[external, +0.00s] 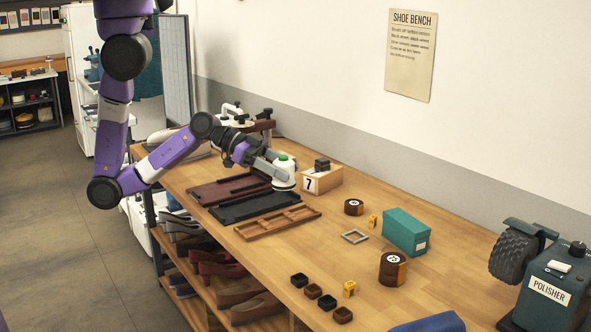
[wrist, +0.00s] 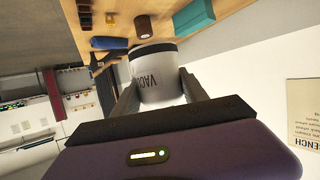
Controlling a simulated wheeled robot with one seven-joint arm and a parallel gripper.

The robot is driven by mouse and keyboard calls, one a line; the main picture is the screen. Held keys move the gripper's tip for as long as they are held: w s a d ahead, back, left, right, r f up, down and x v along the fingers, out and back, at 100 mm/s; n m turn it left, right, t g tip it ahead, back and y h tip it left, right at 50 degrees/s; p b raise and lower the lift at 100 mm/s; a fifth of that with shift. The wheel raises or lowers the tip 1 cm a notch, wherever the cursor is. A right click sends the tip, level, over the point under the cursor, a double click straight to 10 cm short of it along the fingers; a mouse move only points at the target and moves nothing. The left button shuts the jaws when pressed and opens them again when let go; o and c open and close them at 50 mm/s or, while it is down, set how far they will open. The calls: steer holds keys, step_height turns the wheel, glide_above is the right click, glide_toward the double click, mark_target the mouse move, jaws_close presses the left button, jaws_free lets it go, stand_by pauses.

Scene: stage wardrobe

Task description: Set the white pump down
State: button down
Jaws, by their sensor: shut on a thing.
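The white pump (external: 284,177) has a green top and a wide round base in the external view. In the wrist view the white pump (wrist: 157,72) shows a dark rim band and part of a printed word. My gripper (external: 277,170) is shut on its body, with one finger on each side in the wrist view. The pump is upright over the wooden bench (external: 340,282), between the dark trays and the box marked 7. I cannot tell whether its base touches the bench.
A black tray (external: 253,207), a reddish tray (external: 210,194) and a wooden divided tray (external: 277,223) lie left of the pump. The box marked 7 (external: 325,180) stands close on its right. A teal box (external: 407,232) and a polisher (external: 550,285) are farther right.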

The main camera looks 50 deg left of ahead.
steer(key=w+a+r+n+t+y+b, duration=0.2)
steer(key=w+a, duration=0.6)
steer(key=w, duration=0.3)
steer(key=w+a+r+n+t+y+b, duration=0.2)
steer(key=w+a, duration=0.7)
steer(key=w, duration=0.1)
steer(key=w+a+r+n+t+y+b, duration=0.1)
steer(key=w+a+r+n+y, duration=0.15)
steer(key=a, duration=0.65)
steer(key=w+a+r+n+y+b, duration=0.1)
steer(key=w+a, duration=0.2)
steer(key=a, duration=0.5)
steer(key=w+a+r+n+t+y+b, duration=0.1)
steer(key=w+a, duration=0.1)
steer(key=a, duration=0.7)
steer(key=s+a+f+n+y+b, duration=0.1)
steer(key=s+a+f+n+y, duration=0.2)
steer(key=a, duration=0.6)
steer(key=s+a+f+n+g+y+b, duration=0.1)
steer(key=s+a+f+n+y+b, duration=0.15)
steer(key=s+a, duration=0.45)
steer(key=s+a+f+n+y+b, duration=0.1)
steer(key=s+a+f+y, duration=0.15)
steer(key=a, duration=0.85)
steer(key=shift+n, duration=0.3)
steer(key=shift+s+f, duration=0.1)
steer(key=shift+f, duration=10)
